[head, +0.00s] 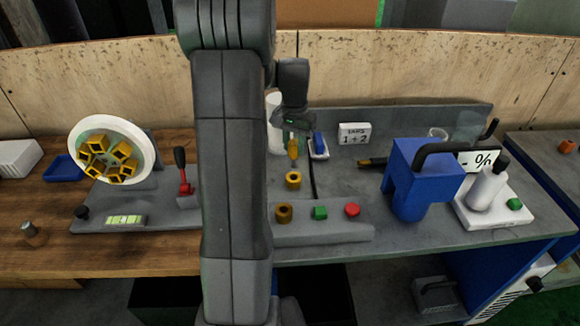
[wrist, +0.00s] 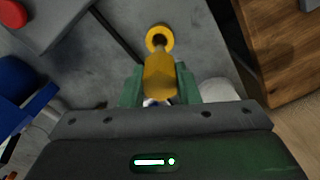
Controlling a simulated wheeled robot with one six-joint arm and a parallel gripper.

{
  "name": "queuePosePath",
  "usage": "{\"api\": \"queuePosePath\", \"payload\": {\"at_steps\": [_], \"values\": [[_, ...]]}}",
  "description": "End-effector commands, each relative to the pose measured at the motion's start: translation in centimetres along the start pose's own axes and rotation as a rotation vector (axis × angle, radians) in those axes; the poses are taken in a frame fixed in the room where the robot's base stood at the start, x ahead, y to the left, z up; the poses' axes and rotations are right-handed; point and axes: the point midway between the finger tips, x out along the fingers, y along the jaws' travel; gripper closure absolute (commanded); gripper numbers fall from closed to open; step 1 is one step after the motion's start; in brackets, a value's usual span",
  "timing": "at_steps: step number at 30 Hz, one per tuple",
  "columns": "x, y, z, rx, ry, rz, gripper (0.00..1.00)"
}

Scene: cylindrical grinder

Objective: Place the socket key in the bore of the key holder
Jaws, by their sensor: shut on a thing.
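The yellow socket key (head: 293,148) hangs upright from my gripper (head: 293,131), which is shut on it. In the wrist view the key (wrist: 160,80) sits between the two green fingers of my gripper (wrist: 159,88), its narrow end pointing at the key holder. The key holder, a short yellow ring with a dark bore (head: 293,181), stands on the grey bench top below the key. In the head view a gap shows between key and holder. In the wrist view the key's tip overlaps the ring (wrist: 159,37) and partly hides its bore.
A front ledge carries a brown knob (head: 283,213), a green button (head: 320,213) and a red button (head: 352,210). A blue machine part (head: 410,180) stands at right. A white cylinder (head: 273,122) stands behind, left of my gripper.

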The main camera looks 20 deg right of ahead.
Motion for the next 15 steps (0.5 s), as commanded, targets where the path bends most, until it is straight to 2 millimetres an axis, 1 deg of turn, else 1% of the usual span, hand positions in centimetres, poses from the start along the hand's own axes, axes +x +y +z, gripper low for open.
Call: {"api": "queuePosePath", "payload": {"at_steps": [1,3,8,12,15], "values": [[0.9,0.0,0.1,0.0,-0.004,0.002,0.96],[2.0,0.0,0.1,-0.001,-0.003,0.001,0.96],[3.4,0.0,0.1,-0.001,-0.002,0.001,0.96],[5.5,0.0,0.1,-0.001,-0.003,0.001,0.96],[6.4,0.0,0.1,-0.002,-0.001,0.001,0.96]]}}
